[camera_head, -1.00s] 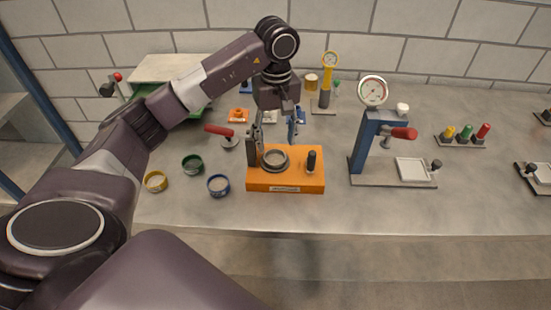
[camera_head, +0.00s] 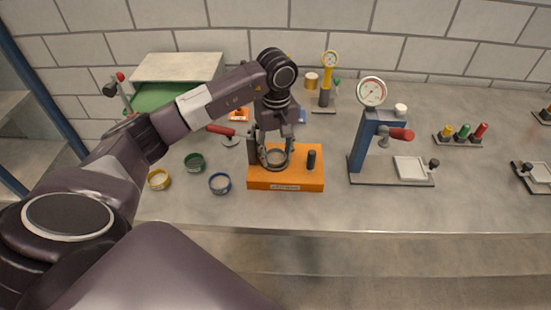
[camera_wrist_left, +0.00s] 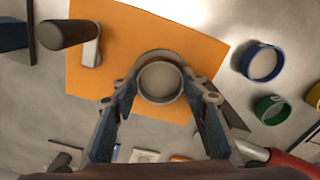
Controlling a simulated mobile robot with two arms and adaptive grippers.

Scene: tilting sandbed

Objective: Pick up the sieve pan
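The sieve pan appears to be the grey round ring-shaped pan (camera_head: 277,157) on the orange base (camera_head: 286,180). It also shows in the left wrist view (camera_wrist_left: 160,79), with the orange base (camera_wrist_left: 110,55) around and under it. My left gripper (camera_head: 275,149) is low over the pan, its fingers apart. In the left wrist view the gripper (camera_wrist_left: 160,88) has one finger on each side of the pan, close to its rim. I cannot tell whether the fingertips touch the rim. The pan still sits on the base. My right gripper is out of view.
A black knob (camera_head: 311,160) stands on the base, right of the pan. Blue (camera_head: 220,183), green (camera_head: 194,162) and yellow (camera_head: 158,179) rings lie to the left. A red-handled tool (camera_head: 221,130) is close behind. A blue gauge press (camera_head: 364,140) stands to the right.

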